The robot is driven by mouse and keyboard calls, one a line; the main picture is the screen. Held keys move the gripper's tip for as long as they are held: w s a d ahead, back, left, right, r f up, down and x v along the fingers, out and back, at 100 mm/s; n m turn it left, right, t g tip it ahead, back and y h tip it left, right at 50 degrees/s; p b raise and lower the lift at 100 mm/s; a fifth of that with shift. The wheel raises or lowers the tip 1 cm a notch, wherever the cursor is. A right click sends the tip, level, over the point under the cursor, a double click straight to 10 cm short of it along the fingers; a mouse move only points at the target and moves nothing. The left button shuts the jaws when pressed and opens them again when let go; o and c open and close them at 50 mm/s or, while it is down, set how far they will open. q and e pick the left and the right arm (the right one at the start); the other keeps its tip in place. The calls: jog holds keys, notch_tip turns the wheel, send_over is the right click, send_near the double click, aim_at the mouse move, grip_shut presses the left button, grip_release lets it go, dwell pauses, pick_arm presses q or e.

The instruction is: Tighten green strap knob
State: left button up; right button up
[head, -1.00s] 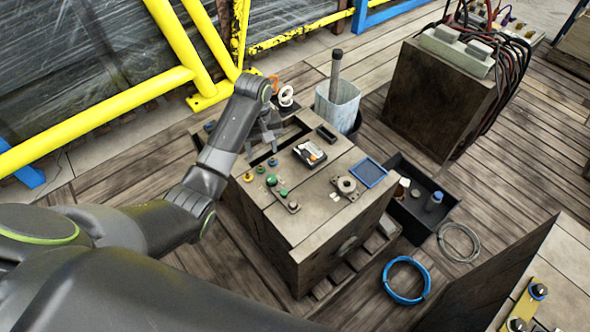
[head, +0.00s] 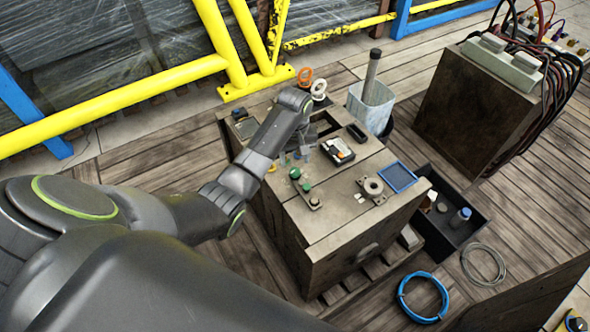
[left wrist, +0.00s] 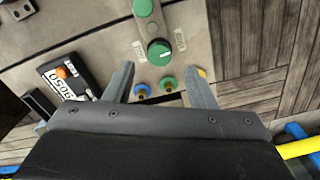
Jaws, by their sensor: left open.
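A second green part (left wrist: 143,7) sits further along the strap (left wrist: 151,27). My left gripper (left wrist: 158,72) is open and empty, with its fingers apart; the head view also shows it (head: 293,157) above the block beside the knob. Its height above the knob is hard to tell. My right gripper is not in view.
A black meter (head: 338,151), a round flange (head: 373,187) and a blue tray (head: 398,177) share the block top. A bucket (head: 371,104) and a black bin (head: 465,240) stand beside it.

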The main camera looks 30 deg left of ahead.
aim_at(295, 171)
pick_arm(q)
notch_tip(295, 171, down, 5)
jog(key=shift+f+b, duration=0.2)
jog(key=shift+b, duration=0.1)
